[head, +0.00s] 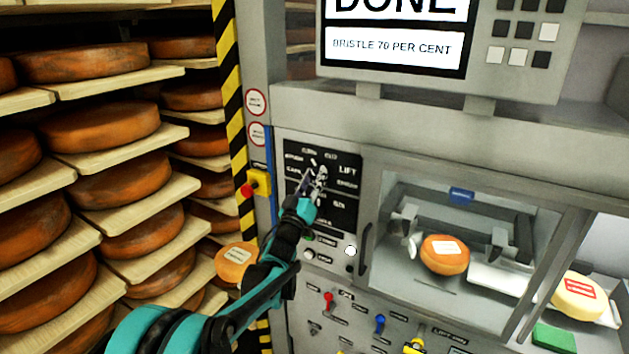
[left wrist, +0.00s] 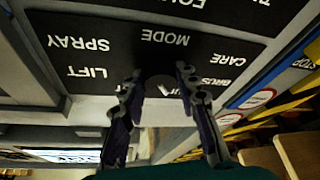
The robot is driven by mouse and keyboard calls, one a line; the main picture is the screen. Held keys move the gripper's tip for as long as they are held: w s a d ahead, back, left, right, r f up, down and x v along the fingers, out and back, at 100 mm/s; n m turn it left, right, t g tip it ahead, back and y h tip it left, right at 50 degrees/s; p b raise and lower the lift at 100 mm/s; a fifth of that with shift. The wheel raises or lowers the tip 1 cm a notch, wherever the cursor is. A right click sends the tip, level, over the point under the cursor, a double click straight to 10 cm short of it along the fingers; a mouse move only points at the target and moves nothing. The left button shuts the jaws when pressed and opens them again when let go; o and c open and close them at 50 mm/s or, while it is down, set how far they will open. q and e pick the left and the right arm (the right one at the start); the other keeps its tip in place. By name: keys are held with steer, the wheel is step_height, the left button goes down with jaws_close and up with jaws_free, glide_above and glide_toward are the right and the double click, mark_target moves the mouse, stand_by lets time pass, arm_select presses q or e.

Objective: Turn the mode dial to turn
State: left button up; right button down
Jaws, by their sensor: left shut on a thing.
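The mode dial (left wrist: 161,88) is a dark round knob with a white mark on a black panel (left wrist: 110,35), seen upside down in the left wrist view. Labels around it include MODE, LIFT, SPRAY and CARE; one label is partly covered. My left gripper (left wrist: 160,80) is shut on the dial, a finger on each side. In the head view my left gripper (head: 317,180) reaches the black panel (head: 343,208) and hides much of the dial and some labels. I cannot read the dial's exact setting. My right gripper is not in view.
A screen (head: 395,45) above reads DONE and BRISTLE 70 PER CENT. Right of the panel, a glazed chamber holds an orange cheese wheel (head: 445,262). A red stop button (head: 247,190) sits left. Small levers (head: 379,322) are below. Shelves of cheese (head: 100,127) fill the left.

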arm_select(q)
steer(key=shift+f+m+h, duration=0.1)
steer(key=shift+m+h, duration=0.6)
steer(key=shift+m, duration=0.8)
steer(key=o, duration=1.1)
steer(key=shift+o, duration=0.2)
steer(key=shift+a, duration=0.1)
steer(key=v, duration=1.2)
steer(key=shift+r, duration=0.25)
steer(key=shift+a, duration=0.1)
